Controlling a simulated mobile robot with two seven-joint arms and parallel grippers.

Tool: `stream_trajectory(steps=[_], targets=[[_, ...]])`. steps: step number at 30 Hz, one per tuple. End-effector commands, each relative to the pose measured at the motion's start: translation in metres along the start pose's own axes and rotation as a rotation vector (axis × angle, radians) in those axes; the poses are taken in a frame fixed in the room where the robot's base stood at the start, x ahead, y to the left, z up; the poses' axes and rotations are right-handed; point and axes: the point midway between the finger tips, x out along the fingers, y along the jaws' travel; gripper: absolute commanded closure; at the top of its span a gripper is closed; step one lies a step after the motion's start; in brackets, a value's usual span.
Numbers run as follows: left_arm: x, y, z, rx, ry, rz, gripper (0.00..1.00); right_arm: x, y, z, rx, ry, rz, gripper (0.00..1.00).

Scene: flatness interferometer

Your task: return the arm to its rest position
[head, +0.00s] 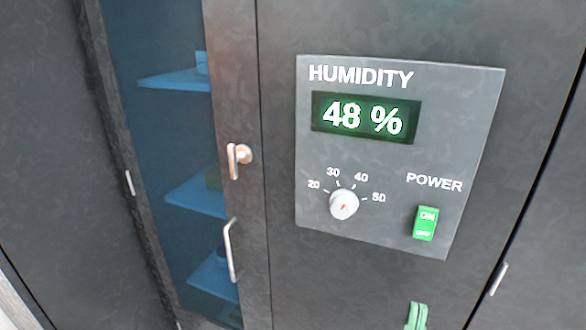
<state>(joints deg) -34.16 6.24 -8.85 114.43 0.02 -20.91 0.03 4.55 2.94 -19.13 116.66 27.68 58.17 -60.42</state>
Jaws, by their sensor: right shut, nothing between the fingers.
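The green fingertips of my right gripper (417,316) show at the bottom edge, right of centre. They are shut together with nothing between them, below the grey control panel (390,235) and apart from its switch. The rest of that gripper and its arm are out of the frame. My left gripper is not in view.
The panel has a humidity display (365,118) reading 48 %, a round dial (344,204) and a green power switch (425,223). At left, a dark cabinet has a glass door with blue shelves (195,195), a latch (238,158) and a handle (231,250).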

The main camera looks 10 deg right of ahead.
Motion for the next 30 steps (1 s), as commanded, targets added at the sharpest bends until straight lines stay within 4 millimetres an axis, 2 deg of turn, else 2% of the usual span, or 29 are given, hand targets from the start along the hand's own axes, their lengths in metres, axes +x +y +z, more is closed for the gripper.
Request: stream_trajectory(steps=[5,8,13,17,18,21,24,27,30], targets=[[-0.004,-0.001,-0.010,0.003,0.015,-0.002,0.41,-0.026,-0.019,0.016,0.051,-0.127,-0.212,1.00],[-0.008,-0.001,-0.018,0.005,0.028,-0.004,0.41,-0.061,-0.033,0.033,0.102,-0.285,-0.395,1.00],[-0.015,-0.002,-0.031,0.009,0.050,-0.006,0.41,-0.143,-0.036,0.061,0.174,-0.641,-0.651,1.00],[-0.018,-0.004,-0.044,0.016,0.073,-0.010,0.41,-0.219,-0.017,0.075,0.196,-0.966,-0.777,1.00],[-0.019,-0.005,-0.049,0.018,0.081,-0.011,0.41,-0.243,-0.007,0.077,0.195,-1.068,-0.801,1.00],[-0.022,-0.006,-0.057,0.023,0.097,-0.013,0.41,-0.295,0.021,0.077,0.181,-1.301,-0.829,1.00],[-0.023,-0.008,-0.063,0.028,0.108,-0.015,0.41,-0.333,0.047,0.073,0.156,-1.480,-0.826,1.00],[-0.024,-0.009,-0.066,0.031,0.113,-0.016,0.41,-0.356,0.066,0.069,0.133,-1.596,-0.814,1.00],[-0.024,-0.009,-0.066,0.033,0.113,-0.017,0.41,-0.369,0.076,0.066,0.119,-1.655,-0.805,1.00]])
